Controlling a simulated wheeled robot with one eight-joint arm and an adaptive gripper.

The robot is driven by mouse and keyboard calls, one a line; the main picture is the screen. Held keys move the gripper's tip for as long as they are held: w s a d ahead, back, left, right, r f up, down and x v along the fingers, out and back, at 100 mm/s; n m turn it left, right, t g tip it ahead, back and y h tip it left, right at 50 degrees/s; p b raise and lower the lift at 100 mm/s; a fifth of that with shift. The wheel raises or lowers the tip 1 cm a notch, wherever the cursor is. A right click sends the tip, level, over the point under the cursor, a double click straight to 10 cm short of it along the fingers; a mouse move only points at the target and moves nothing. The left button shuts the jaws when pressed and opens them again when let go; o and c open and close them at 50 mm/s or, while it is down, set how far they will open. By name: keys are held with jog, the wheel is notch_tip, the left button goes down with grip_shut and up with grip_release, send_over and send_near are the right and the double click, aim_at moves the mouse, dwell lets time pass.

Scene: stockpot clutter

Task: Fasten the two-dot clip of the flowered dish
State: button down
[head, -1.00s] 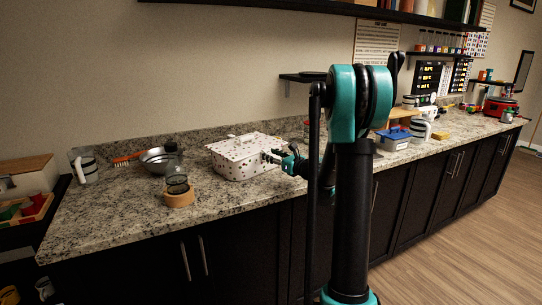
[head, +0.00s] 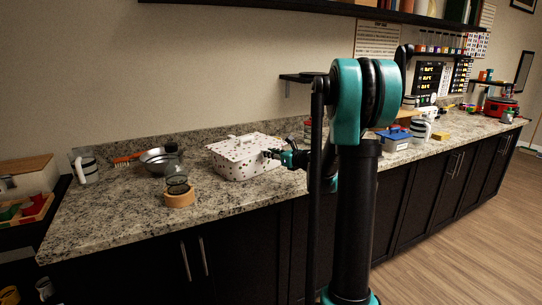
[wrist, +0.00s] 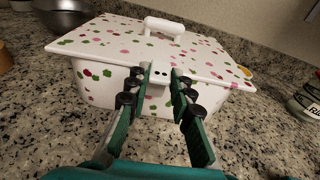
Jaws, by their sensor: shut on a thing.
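The flowered dish (head: 240,158) is a white lidded box with pink and green spots, standing on the granite counter. Its lid (wrist: 150,42) with a white handle (wrist: 164,27) lies on top in the wrist view. The white two-dot clip (wrist: 160,75) is at the middle of the near side, just below the lid's edge, with two dark dots facing me. My gripper (wrist: 160,82) has its fingers on either side of the clip and is shut on it; it also shows at the dish's right side in the head view (head: 272,154). The fingers hide the clip's sides, and I cannot tell whether it is latched.
A blue-lidded box (head: 394,138) stands to the right. The counter in front of the dish is clear.

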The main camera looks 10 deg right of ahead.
jog(key=shift+w+a+r+g+h, duration=0.15)
jog(key=shift+w+r+g+h, duration=0.05)
jog(key=shift+g+h, duration=0.25)
jog(key=c, duration=1.3)
grip_release()
jog(key=v, duration=1.2)
jog(key=shift+r, duration=0.1)
